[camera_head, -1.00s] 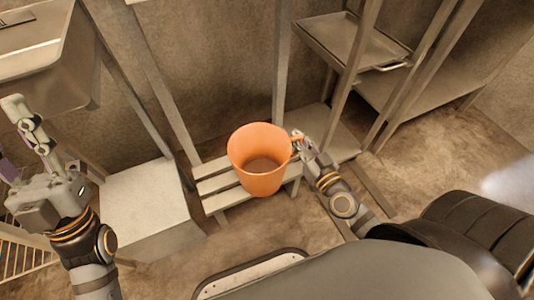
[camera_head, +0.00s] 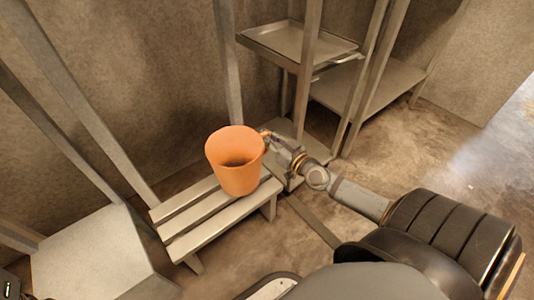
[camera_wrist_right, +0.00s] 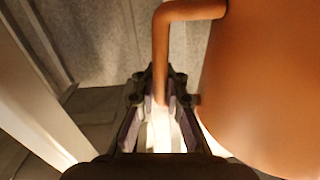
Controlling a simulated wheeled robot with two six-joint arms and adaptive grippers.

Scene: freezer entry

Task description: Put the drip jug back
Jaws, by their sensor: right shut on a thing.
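The orange drip jug (camera_head: 236,172) is upright in the middle of the head view, with its open top towards me. It is at the right part of a low slatted bench (camera_head: 185,238); I cannot tell whether it rests on the slats or hangs just above them. My right gripper (camera_head: 268,138) is at the jug's right side, shut on its handle. In the right wrist view the handle (camera_wrist_right: 161,50) runs down between the fingers (camera_wrist_right: 160,90), and the jug's body (camera_wrist_right: 265,90) fills the right side. My left gripper is not in view.
A metal rack with a tray (camera_head: 300,42) and a lower shelf (camera_head: 375,85) stands behind, to the right. Its posts rise close to the jug and my right arm. A grey flat surface (camera_head: 90,255) is at lower left. Open floor (camera_head: 455,165) lies to the right.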

